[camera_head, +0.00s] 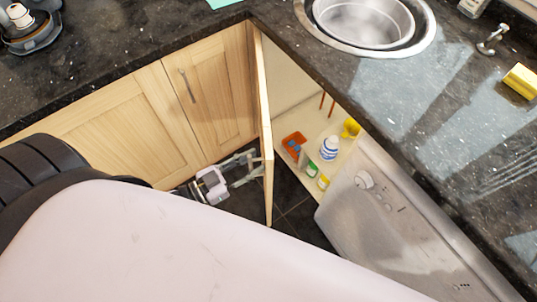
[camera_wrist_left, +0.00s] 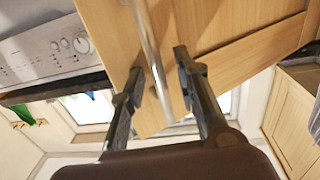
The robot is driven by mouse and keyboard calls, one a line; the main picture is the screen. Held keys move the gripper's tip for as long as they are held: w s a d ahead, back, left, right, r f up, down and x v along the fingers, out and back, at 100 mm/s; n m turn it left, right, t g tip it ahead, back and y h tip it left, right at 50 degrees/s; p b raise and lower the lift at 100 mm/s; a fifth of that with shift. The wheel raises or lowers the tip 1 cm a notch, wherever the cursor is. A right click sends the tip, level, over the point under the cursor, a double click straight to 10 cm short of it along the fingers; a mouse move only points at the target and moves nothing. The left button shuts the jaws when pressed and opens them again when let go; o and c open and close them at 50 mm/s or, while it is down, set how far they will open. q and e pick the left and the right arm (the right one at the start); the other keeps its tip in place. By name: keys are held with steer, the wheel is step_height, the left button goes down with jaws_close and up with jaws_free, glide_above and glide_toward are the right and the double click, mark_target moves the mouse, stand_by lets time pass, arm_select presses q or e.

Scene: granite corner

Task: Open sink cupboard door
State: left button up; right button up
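The light wood sink cupboard door (camera_head: 265,130) stands open in the head view, seen almost edge-on. It is swung well out from the cupboard under the sink (camera_head: 365,20), and the cupboard interior (camera_head: 285,75) shows to its right. My left gripper (camera_head: 245,168) is low at the outer face of the door. In the left wrist view, the gripper (camera_wrist_left: 160,75) is open, its two dark fingers apart. The door's metal bar handle (camera_wrist_left: 152,50) runs between the fingers; I cannot tell if either touches it. My right gripper is not in view.
Inside the cupboard are an orange tray (camera_head: 294,145), a white and blue bottle (camera_head: 330,148) and other small containers. A silver appliance (camera_head: 385,215) stands right of the opening. Closed wood cabinets (camera_head: 120,115) stand left. Dark floor tiles (camera_head: 295,200) show below the door.

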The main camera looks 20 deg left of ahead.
arm_select(q)
steer(key=shift+w+d+n+t+y, duration=0.2)
steer(key=shift+w+d, duration=0.25)
steer(key=shift+d, duration=0.4)
steer(key=shift+w+d+n+t+y, duration=0.1)
steer(key=shift+w+d+n+y, duration=0.15)
steer(key=shift+w+d, duration=0.4)
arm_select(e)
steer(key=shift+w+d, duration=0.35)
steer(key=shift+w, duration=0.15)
arm_select(q)
steer(key=shift+s+d, duration=0.1)
steer(key=shift+s, duration=0.15)
steer(key=w+a+p+v, duration=0.1)
steer(key=v, duration=0.8)
steer(key=w+a+p+v, duration=0.1)
steer(key=a+v, duration=0.1)
steer(key=v, duration=0.8)
steer(key=shift+s+a, duration=0.3)
steer(key=shift+s, duration=0.05)
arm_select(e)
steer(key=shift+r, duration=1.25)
arm_select(q)
steer(key=shift+p, duration=0.35)
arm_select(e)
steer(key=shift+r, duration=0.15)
arm_select(q)
steer(key=shift+c, duration=0.5)
